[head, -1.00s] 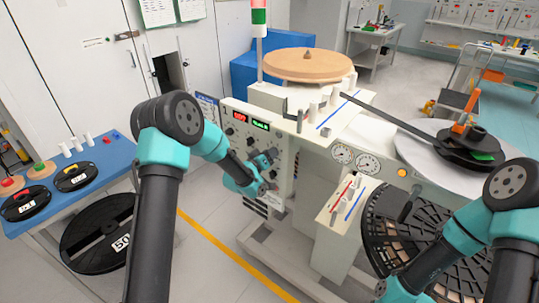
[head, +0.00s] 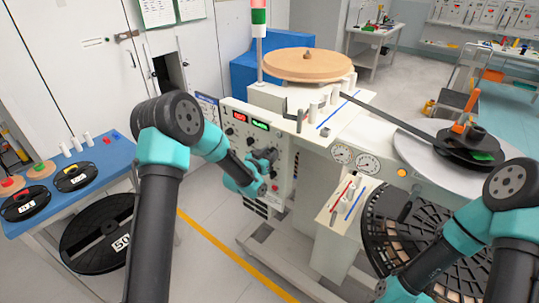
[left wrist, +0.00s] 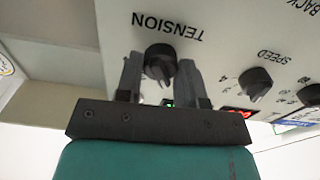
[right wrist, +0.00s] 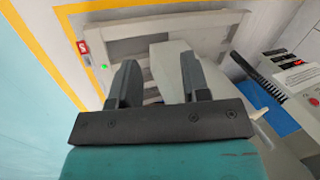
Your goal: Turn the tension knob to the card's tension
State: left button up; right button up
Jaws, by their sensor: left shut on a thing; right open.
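The black tension knob (left wrist: 160,62) is on the white control panel (left wrist: 225,35), below the printed word TENSION, which appears upside down in the left wrist view. My left gripper (left wrist: 160,75) is shut on this knob, one finger on each side. In the head view my left gripper (head: 267,163) is at the front of the machine's panel (head: 232,138), and the knob is hidden there. My right gripper (right wrist: 158,80) is open and empty in the right wrist view. I cannot pick out the card's tension value.
The speed knob (left wrist: 254,83) is beside the tension knob. Small red (head: 240,116) and green (head: 260,125) displays are above the gripper. A blue table (head: 105,150) with labelled reels stands at left. A large black reel (head: 385,235) is low at right.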

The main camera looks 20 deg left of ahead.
pick_arm(q)
jog(key=shift+m, duration=0.9)
jog(key=o, duration=0.9)
jog(key=v, duration=1.7)
jog(key=shift+s, duration=0.25)
jog(key=shift+f, duration=0.15)
